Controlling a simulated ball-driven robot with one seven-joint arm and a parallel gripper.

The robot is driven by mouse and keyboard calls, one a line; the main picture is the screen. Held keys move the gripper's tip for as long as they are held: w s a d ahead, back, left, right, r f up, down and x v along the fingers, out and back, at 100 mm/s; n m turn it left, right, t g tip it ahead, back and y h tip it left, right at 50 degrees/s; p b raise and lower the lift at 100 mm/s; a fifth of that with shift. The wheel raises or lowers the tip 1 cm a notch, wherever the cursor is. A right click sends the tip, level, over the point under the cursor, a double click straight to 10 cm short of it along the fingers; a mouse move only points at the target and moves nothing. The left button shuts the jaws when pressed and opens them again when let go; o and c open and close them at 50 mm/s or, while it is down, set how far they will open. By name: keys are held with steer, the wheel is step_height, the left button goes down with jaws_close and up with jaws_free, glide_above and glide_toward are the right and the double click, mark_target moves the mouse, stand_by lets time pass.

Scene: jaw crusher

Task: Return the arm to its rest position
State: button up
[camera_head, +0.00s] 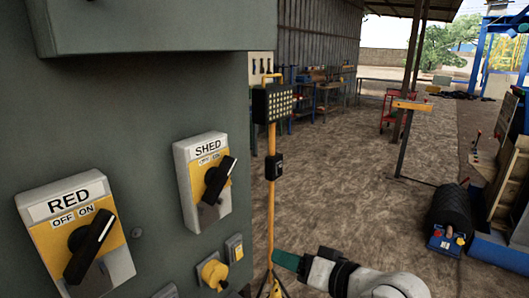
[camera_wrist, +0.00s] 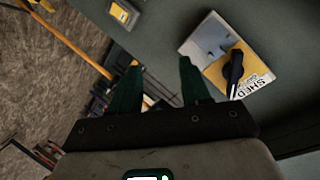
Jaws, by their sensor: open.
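My gripper (camera_head: 287,261) is at the bottom centre of the head view, right of the grey-green control cabinet (camera_head: 110,110), with part of my white arm behind it. In the wrist view my gripper (camera_wrist: 160,68) has its two dark green fingers apart, with nothing between them. The SHED switch (camera_head: 203,180) on the cabinet has its black handle tilted to the upper right, toward ON. It also shows in the wrist view (camera_wrist: 215,52), right of the fingers and apart from them. The RED switch (camera_head: 80,232) has its handle tilted the same way.
A yellow lamp stand (camera_head: 271,205) stands just beyond the cabinet edge. A yellow knob (camera_head: 213,272) and a small yellow switch (camera_head: 234,247) sit low on the cabinet. A black roller (camera_head: 450,212) lies at right beside blue machinery. The dirt floor (camera_head: 340,180) between is open.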

steer(key=s+d+f+g+h, duration=0.35)
steer(key=s+d+f, duration=0.45)
steer(key=s+f, duration=0.35)
steer(key=s+d+f+g+h, duration=0.2)
steer(key=s+d+f+h, duration=0.3)
steer(key=s+d+f, duration=0.5)
steer(key=s+d+f+g+h, duration=0.1)
steer(key=s+d+f+g, duration=0.1)
steer(key=s, duration=0.5)
steer(key=s+d+f+m+g+h, duration=0.1)
steer(key=s+f+g, duration=0.1)
steer(key=s, duration=0.5)
steer(key=shift+s+d+f, duration=0.4)
